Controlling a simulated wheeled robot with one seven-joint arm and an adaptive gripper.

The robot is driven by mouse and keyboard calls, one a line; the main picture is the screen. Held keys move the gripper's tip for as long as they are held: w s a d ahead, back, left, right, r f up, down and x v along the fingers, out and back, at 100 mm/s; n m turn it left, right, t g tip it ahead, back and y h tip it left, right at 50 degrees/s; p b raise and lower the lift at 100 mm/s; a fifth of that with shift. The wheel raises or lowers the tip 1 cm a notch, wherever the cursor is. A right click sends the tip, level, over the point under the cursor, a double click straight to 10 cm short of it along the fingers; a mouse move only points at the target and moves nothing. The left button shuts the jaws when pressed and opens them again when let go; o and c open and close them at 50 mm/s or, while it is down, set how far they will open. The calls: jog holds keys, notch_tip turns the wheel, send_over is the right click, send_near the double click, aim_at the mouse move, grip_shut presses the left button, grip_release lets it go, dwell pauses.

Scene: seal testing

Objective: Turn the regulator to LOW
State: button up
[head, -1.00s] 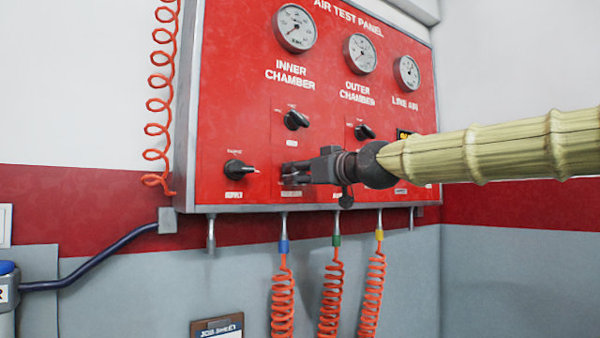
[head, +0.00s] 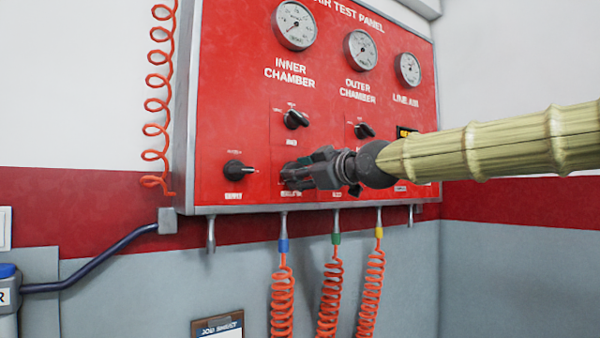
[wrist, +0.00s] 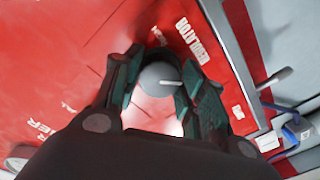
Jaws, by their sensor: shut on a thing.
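The regulator knob (wrist: 158,79) is a round grey knob with a white pointer line, seen in the wrist view between my fingers on the red panel. The word REGULATOR is printed beside it. My gripper (wrist: 158,84) is shut on the knob, one finger on each side. In the head view my gripper (head: 297,174) reaches the panel's lower row from the right and hides the knob. The knob's setting marks are too blurred or hidden to read.
The red air test panel (head: 235,110) carries several gauges and black knobs, including the supply knob (head: 236,170) just left of my gripper. Orange coiled hoses (head: 282,300) hang below it. A clipboard (head: 217,326) is on the grey wall beneath.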

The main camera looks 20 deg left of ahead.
jog(key=shift+f, duration=0.1)
jog(key=o, duration=1)
jog(key=shift+w+d, duration=0.1)
jog(key=shift+d, duration=0.05)
jog(key=shift+o, duration=0.2)
jog(key=v, duration=1.2)
